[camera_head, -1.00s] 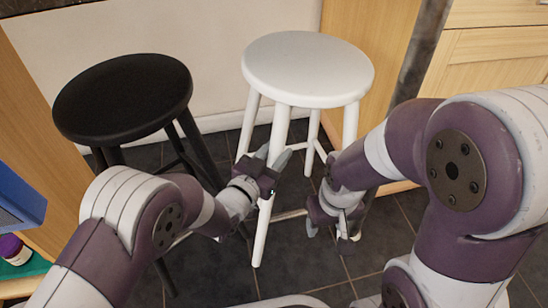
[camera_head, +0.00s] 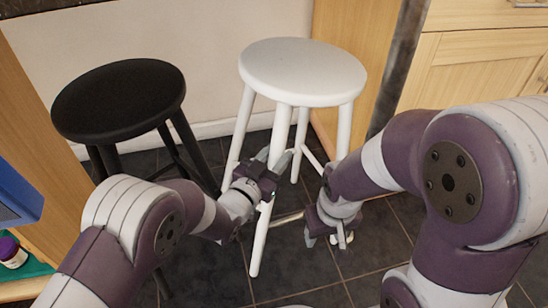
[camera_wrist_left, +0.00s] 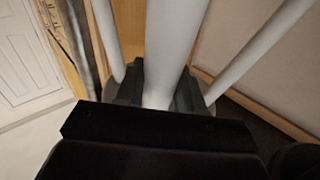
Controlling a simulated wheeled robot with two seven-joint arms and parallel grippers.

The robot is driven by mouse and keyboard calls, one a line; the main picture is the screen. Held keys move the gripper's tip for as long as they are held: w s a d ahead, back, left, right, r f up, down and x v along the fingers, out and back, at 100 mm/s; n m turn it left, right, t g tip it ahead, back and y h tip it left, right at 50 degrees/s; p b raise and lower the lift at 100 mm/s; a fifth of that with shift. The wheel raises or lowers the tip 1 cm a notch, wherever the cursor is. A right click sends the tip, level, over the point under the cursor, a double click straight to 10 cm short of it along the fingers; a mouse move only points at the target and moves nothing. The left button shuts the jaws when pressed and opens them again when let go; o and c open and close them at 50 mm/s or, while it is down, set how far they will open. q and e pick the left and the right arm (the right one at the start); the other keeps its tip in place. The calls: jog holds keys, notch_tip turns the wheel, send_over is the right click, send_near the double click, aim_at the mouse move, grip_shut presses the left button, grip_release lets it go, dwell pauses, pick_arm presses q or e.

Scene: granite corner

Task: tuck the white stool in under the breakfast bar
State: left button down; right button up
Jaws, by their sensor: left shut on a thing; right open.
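The white stool (camera_head: 302,70) stands upright on the dark tiled floor, with a round seat and splayed legs. My left gripper (camera_head: 279,162) is shut on the stool's front leg, below the seat. In the left wrist view the leg (camera_wrist_left: 172,50) runs up between the two fingers (camera_wrist_left: 160,88). My right gripper (camera_head: 338,236) is open beside the stool's right leg, low down; its fingers are partly hidden, and I cannot tell whether they touch the leg. The breakfast bar cannot be made out for certain.
A black stool (camera_head: 118,98) stands close to the left of the white one. A wooden panel (camera_head: 352,60) and a cabinet (camera_head: 480,65) are behind to the right. A blue object (camera_head: 18,195) and a small jar (camera_head: 11,252) sit at the far left.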

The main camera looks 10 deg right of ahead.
pick_arm(q)
jog(key=c, duration=1.1)
grip_release()
jog(key=shift+s+f+g, duration=0.15)
jog(key=shift+s+f, duration=0.05)
jog(key=shift+f, duration=0.3)
jog(key=shift+s+f+g, duration=0.15)
jog(key=shift+f, duration=0.35)
jog(key=o, duration=0.5)
jog(key=shift+w+d+f, duration=0.1)
jog(key=shift+d, duration=0.1)
jog(key=shift+w+r, duration=0.2)
jog(key=shift+r, duration=0.25)
pick_arm(e)
jog(key=shift+w+d+f, duration=0.1)
jog(key=shift+f, duration=0.1)
pick_arm(q)
jog(key=shift+a+r, duration=0.1)
jog(key=shift+r, duration=0.05)
pick_arm(e)
jog(key=shift+r, duration=0.1)
